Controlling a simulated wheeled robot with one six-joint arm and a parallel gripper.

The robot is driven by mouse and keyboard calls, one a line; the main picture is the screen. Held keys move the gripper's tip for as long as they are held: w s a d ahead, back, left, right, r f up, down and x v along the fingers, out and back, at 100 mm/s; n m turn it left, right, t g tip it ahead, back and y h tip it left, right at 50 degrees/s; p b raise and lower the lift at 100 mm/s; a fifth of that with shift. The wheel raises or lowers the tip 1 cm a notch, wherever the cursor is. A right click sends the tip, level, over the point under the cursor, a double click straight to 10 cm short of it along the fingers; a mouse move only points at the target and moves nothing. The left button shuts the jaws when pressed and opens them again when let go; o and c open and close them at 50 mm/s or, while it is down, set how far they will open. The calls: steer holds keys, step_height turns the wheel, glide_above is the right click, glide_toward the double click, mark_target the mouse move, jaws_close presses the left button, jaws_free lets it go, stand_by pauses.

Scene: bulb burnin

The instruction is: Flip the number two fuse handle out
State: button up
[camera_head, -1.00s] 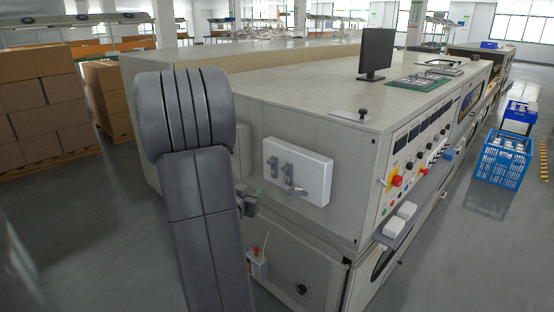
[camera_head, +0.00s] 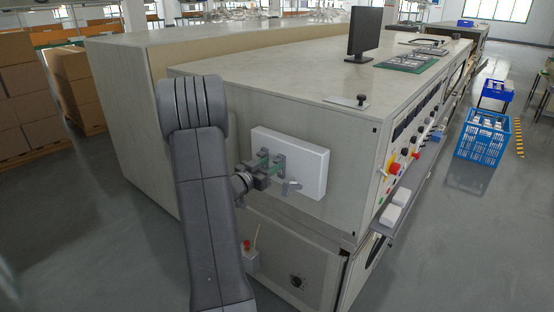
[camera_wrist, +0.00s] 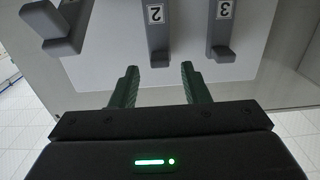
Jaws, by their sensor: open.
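The number two fuse handle (camera_wrist: 157,32) is a grey lever marked 2 in the wrist view, lying along the white fuse box (camera_head: 305,172). My gripper (camera_wrist: 159,75) is open with green fingers. Its fingertips lie just short of the lever's free end, one to each side, and I see no contact. The number three handle (camera_wrist: 222,28) lies similarly to the right. In the head view my gripper (camera_head: 270,164) partly hides the handles.
The box is on the end face of a large grey cabinet (camera_head: 235,120). A small box with a red button (camera_head: 248,255) is below my gripper. White blocks (camera_head: 396,206) rest on a side ledge. A blue crate (camera_head: 484,140) stands on the floor at right.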

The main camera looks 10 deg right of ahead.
mark_target(275, 161)
steer(key=shift+x, duration=2.05)
jaws_close()
